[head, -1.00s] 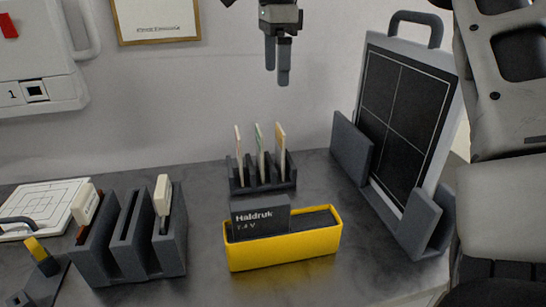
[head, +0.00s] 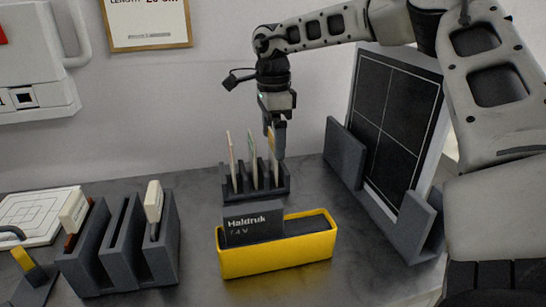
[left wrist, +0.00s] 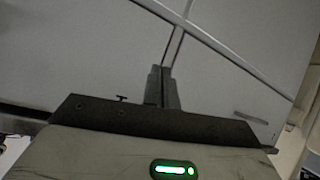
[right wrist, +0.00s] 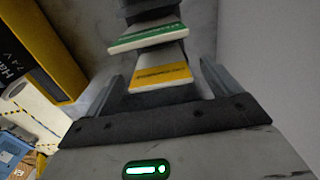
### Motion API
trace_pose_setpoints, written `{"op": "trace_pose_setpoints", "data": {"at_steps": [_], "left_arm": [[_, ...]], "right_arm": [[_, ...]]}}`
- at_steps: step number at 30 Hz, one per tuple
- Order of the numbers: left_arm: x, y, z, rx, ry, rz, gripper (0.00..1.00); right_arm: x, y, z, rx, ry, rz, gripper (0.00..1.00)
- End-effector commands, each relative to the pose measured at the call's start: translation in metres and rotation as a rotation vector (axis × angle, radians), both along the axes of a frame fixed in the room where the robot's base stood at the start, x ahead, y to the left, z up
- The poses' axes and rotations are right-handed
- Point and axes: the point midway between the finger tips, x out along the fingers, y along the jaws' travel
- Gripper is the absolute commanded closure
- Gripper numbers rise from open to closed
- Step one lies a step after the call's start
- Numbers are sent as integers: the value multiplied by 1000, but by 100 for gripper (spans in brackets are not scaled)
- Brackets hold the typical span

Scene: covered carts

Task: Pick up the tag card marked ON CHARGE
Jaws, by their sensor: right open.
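Three tag cards stand upright in a small dark slotted rack (head: 283,187) at the back of the bench: a red-edged card (head: 231,160), a green-banded card (head: 252,160) and an orange-banded card (head: 271,143). Their lettering is too small to read, so I cannot tell which says ON CHARGE. My right gripper (head: 275,140) points down over the orange-banded card. In the right wrist view the open fingers lie either side of that card (right wrist: 160,77), with gaps; the green-banded card (right wrist: 147,36) is just beyond. My left gripper (left wrist: 162,85) is shut and empty, seen only in its wrist view.
A yellow tray (head: 275,262) holding a dark Haldruk block (head: 252,222) stands in front of the rack. A dark grey holder (head: 125,250) with cream-topped items is at left. A black panel (head: 395,125) in a stand is at right.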

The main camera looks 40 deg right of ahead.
Motion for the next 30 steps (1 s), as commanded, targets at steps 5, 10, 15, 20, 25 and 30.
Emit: {"op": "trace_pose_setpoints", "data": {"at_steps": [5,10,15,20,25,30], "left_arm": [[0,0,0,0,0,0,100],[0,0,0,0,0,0,100],[0,0,0,0,0,0,100],[0,0,0,0,0,0,100],[0,0,-1,1,0,-1,100],[0,0,-2,1,0,0,100]], "right_arm": [[0,0,-4,0,-1,0,11],[0,0,-3,0,-1,0,30],[0,0,-3,0,-1,0,70],[0,0,-3,0,-1,0,70],[1,0,1,-1,-3,0,70],[1,0,16,-1,-4,0,70]]}}
